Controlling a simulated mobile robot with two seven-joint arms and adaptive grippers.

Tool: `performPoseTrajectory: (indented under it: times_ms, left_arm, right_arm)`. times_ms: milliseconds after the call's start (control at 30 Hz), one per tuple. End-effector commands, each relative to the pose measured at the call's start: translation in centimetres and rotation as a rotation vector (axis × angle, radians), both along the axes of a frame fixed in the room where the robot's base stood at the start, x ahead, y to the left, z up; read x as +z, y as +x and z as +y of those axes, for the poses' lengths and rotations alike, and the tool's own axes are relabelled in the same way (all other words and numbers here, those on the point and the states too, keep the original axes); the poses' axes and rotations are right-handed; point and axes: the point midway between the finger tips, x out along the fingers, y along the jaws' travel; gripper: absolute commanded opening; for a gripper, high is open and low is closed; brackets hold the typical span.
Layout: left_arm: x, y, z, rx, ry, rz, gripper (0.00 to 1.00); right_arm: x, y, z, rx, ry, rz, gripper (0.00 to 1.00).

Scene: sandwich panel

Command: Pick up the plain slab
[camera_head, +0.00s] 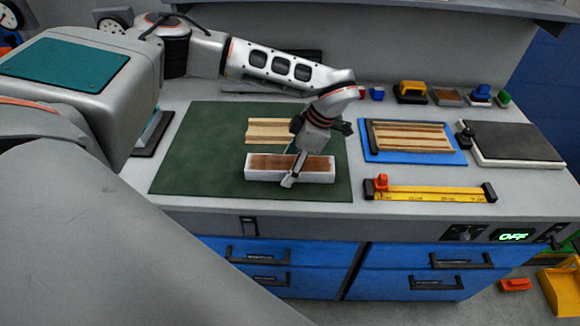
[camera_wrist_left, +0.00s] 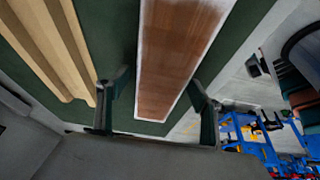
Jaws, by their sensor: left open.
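A plain slab with a smooth brown top and white sides (camera_head: 262,166) lies lengthwise near the front of the green mat (camera_head: 200,150). My left gripper (camera_head: 297,164) is over the slab's middle, pointing down. In the left wrist view its open fingers (camera_wrist_left: 158,88) stand on either side of the slab (camera_wrist_left: 178,48), with visible gaps. I cannot tell how far the tips reach down its sides. A pale ribbed panel (camera_head: 265,129) lies behind the slab on the mat; it also shows in the left wrist view (camera_wrist_left: 45,40). My right gripper is not in view.
A blue tray (camera_head: 375,158) with a striped wooden panel (camera_head: 410,136) is to the right. Beyond it is a dark-topped plate (camera_head: 515,142). A yellow ruler with a red slider (camera_head: 430,194) lies in front. Small coloured items stand along the back. The mat's left side is clear.

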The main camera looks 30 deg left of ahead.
Motion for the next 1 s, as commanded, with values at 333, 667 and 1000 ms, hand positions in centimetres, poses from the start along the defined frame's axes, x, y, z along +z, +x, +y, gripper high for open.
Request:
performPoseTrajectory:
  times_ms: [333, 667, 1000]
  left_arm:
    - [0.0, 0.0, 0.0, 0.0, 0.0, 0.0, 0.24]
    - [0.2, 0.1, 0.0, 0.001, -0.001, -0.001, 0.24]
    - [4.7, 0.2, 0.0, 0.001, 0.0, -0.006, 0.24]
  right_arm:
    - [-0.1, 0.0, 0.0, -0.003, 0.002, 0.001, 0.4]
    - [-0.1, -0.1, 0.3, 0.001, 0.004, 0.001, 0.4]
    - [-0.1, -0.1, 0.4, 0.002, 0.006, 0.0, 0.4]
